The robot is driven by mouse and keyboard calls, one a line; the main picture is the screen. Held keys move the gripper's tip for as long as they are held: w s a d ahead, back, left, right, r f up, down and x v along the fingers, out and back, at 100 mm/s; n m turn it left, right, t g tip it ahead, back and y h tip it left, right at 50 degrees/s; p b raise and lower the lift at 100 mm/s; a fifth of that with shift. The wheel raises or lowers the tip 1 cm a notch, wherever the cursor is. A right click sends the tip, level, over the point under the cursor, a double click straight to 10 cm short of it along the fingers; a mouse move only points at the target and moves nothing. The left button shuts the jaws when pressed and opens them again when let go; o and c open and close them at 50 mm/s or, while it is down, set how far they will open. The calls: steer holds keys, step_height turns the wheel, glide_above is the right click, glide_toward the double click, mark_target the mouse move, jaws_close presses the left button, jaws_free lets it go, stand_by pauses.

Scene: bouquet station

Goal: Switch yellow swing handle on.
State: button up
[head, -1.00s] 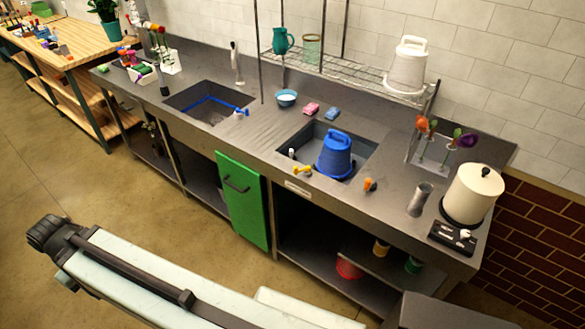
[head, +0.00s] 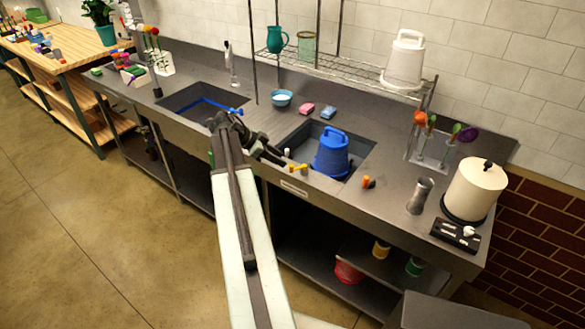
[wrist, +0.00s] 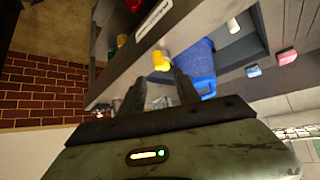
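The yellow swing handle (head: 298,168) sits on the front rim of the right sink, beside the blue bucket (head: 332,153). It also shows in the wrist view (wrist: 161,61), just beyond the fingertips. My gripper (head: 281,160) is over the counter's front edge, close to the left of the handle. In the wrist view my gripper (wrist: 160,80) has its two dark fingers apart with nothing visible between them. I cannot tell whether a finger touches the handle. The blue bucket (wrist: 197,66) is close to the right finger.
An orange-and-black knob (head: 368,182) is right of the sink. A small white fitting (head: 287,154) stands near the handle. Pink (head: 307,109) and blue (head: 328,112) sponges lie behind the sink. A cream pot (head: 473,190) stands at the right end. Floor in front is clear.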

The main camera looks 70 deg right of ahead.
mark_target(291, 165)
steer(key=b+x, duration=0.5)
steer(key=x, duration=0.2)
steer(key=shift+w+a+f, duration=0.1)
steer(key=shift+f, duration=0.15)
steer(key=shift+s+f+b, duration=0.15)
steer(key=shift+s+b, duration=0.1)
steer(key=shift+b, duration=0.1)
steer(key=shift+d, duration=0.2)
